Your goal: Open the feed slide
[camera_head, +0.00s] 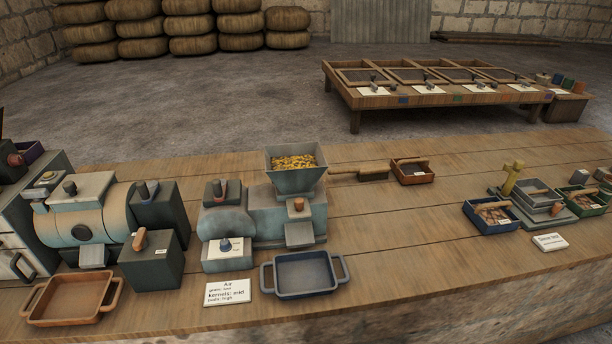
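A blue-grey machine (262,218) stands on the long wooden bench. Its square hopper (294,182) holds yellow grain. An orange-brown knob (298,204) sits on the front of the body just below the hopper. I cannot tell for sure which part is the feed slide, or whether it is open or shut. A small sloping chute (299,235) is below the knob. A blue tray (305,274) with two handles stands in front of it and looks empty. Neither of my grippers is in view.
A second machine (92,222) and an orange tray (71,300) stand at left. A small brown box (412,171) is behind right. The bench's middle right is clear.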

